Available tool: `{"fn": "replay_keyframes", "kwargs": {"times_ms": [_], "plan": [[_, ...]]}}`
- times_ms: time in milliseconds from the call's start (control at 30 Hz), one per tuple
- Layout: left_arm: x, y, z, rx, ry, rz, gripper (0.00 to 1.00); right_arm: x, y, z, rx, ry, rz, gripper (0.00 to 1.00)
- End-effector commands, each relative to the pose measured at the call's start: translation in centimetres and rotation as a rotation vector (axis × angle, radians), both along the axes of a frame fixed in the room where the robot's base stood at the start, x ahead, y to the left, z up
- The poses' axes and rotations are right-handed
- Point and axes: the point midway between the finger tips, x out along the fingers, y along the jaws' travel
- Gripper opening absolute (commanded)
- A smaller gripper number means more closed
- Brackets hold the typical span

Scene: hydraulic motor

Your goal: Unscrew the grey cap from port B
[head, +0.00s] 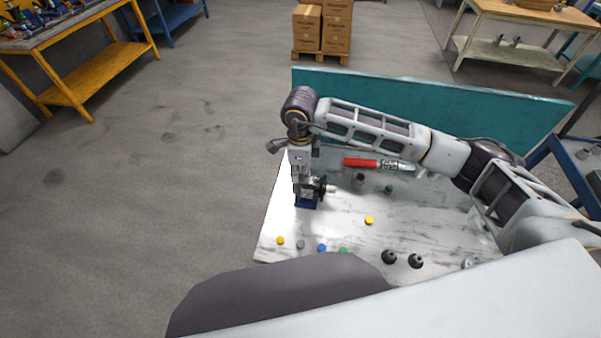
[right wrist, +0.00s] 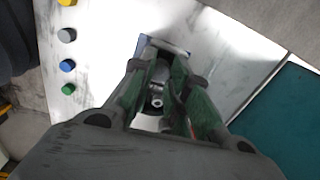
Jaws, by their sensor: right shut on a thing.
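The hydraulic motor (head: 318,188) stands on a blue base (head: 306,204) at the left side of the table, with a shaft pointing right. My right gripper (head: 302,180) points down at the motor from above and covers much of it. In the right wrist view the fingers (right wrist: 160,90) close in on both sides of a grey piece at the motor; I take it as the grey cap, but the fingers largely hide it. Port markings cannot be read. My left gripper is not in view.
A yellow, a grey (head: 300,244), a blue (head: 322,248) and a green cap lie in a row at the table's front. Another yellow cap (head: 369,220) lies mid-table. Two dark round parts (head: 402,260) lie front right; a red-handled tool (head: 362,163) lies behind.

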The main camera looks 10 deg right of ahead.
Motion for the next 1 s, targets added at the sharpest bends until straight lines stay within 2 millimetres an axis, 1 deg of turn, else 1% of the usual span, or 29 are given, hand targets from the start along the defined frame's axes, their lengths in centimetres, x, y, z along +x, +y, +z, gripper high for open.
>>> {"fn": "replay_keyframes", "kwargs": {"times_ms": [33,500,800,1000], "plan": [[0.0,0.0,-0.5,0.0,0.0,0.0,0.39,0.1,0.0,-0.1,0.0,-0.003,0.019,0.0],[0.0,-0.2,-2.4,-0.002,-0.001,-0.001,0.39,0.1,0.0,-0.1,-0.001,-0.002,0.211,0.0],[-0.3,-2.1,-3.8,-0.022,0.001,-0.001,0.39,0.1,-0.1,-0.1,-0.001,-0.002,0.331,0.0],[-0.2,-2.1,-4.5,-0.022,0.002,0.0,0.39,0.1,-0.1,0.0,-0.001,-0.003,0.406,0.0]]}}
